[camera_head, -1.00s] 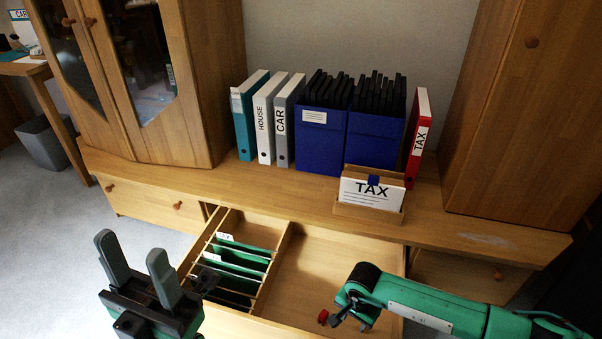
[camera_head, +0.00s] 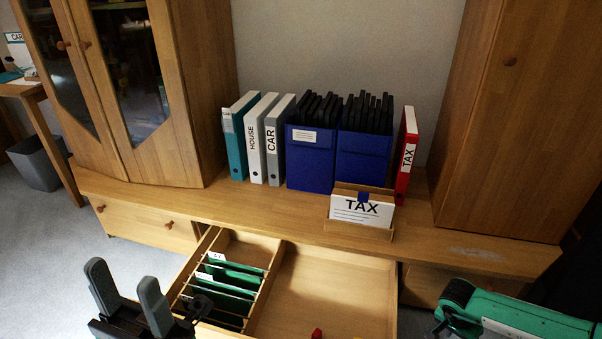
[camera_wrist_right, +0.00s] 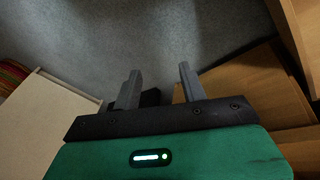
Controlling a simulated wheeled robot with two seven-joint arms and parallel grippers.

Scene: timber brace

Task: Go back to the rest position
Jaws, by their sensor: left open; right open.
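My left gripper (camera_head: 128,295) is open and empty at the lower left of the head view, in front of the open drawer. My right gripper (camera_wrist_right: 157,88) is open and empty in the right wrist view, its two grey fingers apart over the grey floor. In the head view only part of my green right arm shows at the lower right; its fingers are out of sight there.
The open drawer (camera_head: 330,285) holds green hanging files (camera_head: 222,290) on its left. On the cabinet top stand binders, blue boxes (camera_head: 310,160), a TAX card holder (camera_head: 360,229) and a red TAX binder (camera_head: 405,155). Grey floor (camera_head: 60,255) is clear at left.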

